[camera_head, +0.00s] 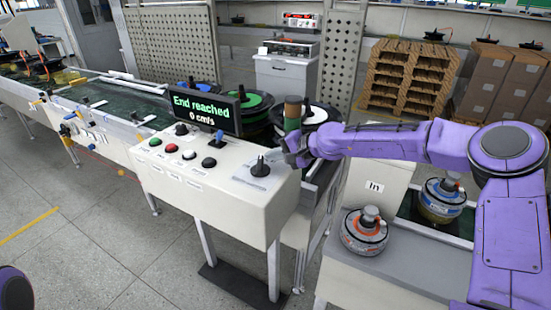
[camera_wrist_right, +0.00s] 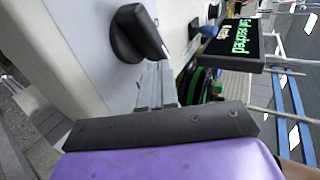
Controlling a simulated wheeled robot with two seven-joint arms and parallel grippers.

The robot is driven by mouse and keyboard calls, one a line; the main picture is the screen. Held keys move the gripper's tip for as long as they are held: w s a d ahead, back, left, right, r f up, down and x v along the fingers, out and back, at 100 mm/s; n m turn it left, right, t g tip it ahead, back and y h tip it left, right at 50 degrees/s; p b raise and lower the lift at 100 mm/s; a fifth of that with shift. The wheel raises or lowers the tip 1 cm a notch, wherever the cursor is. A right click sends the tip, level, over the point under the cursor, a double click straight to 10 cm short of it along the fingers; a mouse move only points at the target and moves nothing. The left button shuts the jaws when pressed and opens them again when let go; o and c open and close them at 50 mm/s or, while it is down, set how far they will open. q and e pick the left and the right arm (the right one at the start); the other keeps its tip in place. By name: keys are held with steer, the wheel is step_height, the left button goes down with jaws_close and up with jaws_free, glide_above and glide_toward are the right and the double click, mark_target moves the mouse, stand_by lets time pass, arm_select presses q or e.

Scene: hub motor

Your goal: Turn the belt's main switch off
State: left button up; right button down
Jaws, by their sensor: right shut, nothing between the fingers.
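The control box (camera_head: 225,185) of the belt stands in the middle of the head view. A black rotary knob (camera_head: 260,168) sits on a pale label plate at the right end of its top. I take it for the main switch, but its label is too small to read. In the right wrist view the knob (camera_wrist_right: 140,35) shows as a round base with a raised grip bar. My right gripper (camera_head: 289,151) is shut and empty, just right of the knob. In the wrist view its fingertips (camera_wrist_right: 156,72) are close to the knob, apparently apart from it. My left gripper is out of view.
The display (camera_head: 202,108) reads "End reached, 0 cm/s". Green (camera_head: 155,142), red (camera_head: 171,148) and other buttons and a small lever (camera_head: 217,138) share the box top. The belt (camera_head: 125,105) runs left. A side table (camera_head: 360,270) with motors stands right.

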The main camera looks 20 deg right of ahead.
stand_by(0.7)
steer(key=shift+s+d+r, duration=0.1)
steer(key=shift+d+r, duration=0.1)
steer(key=v, duration=0.9)
steer(key=shift+s, duration=0.4)
steer(key=shift+d+r, duration=0.15)
